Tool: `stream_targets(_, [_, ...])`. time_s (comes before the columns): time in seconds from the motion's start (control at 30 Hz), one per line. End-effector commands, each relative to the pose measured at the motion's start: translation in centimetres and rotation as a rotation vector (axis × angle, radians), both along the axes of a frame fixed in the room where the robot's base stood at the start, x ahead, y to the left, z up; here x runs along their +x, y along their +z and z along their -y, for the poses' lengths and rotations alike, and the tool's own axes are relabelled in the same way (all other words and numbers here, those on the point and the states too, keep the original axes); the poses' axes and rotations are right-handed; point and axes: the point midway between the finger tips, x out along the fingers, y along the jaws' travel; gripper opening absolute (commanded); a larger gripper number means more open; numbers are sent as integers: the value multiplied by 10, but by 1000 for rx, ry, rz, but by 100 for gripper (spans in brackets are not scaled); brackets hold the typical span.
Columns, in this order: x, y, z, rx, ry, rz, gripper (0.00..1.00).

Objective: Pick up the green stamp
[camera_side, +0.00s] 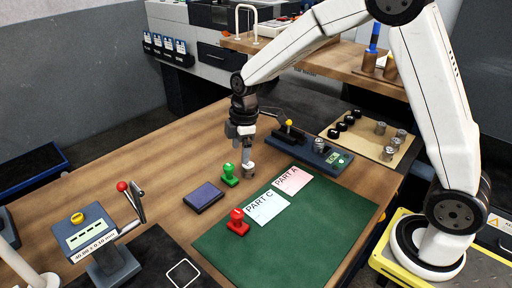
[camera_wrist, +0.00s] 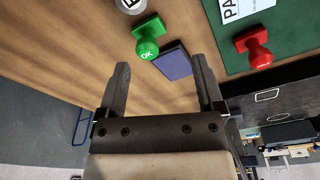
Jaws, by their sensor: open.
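The green stamp (camera_side: 229,174) stands upright on the wooden table, left of the small silver cylinder. In the wrist view the green stamp (camera_wrist: 150,38), marked OK, lies beyond the fingertips, nearer the left finger. My gripper (camera_side: 239,137) is above the table, just over the stamp and cylinder in the side view. In the wrist view my gripper (camera_wrist: 160,62) is open, with nothing between its fingers.
A silver cylinder (camera_side: 248,170) stands close to the green stamp. A purple ink pad (camera_side: 203,196) lies in front, left. A red stamp (camera_side: 238,223) and cards PART C (camera_side: 266,208) and PART A (camera_side: 293,180) are on the green mat (camera_side: 320,235).

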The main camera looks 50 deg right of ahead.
Motion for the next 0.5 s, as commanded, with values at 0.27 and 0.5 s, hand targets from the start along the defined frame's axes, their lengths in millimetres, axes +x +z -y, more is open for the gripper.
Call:
stream_targets(0.27, [27,-2,-8,15,222,-10,86])
stream_targets(0.5, [30,-3,-9,18,251,-11,86])
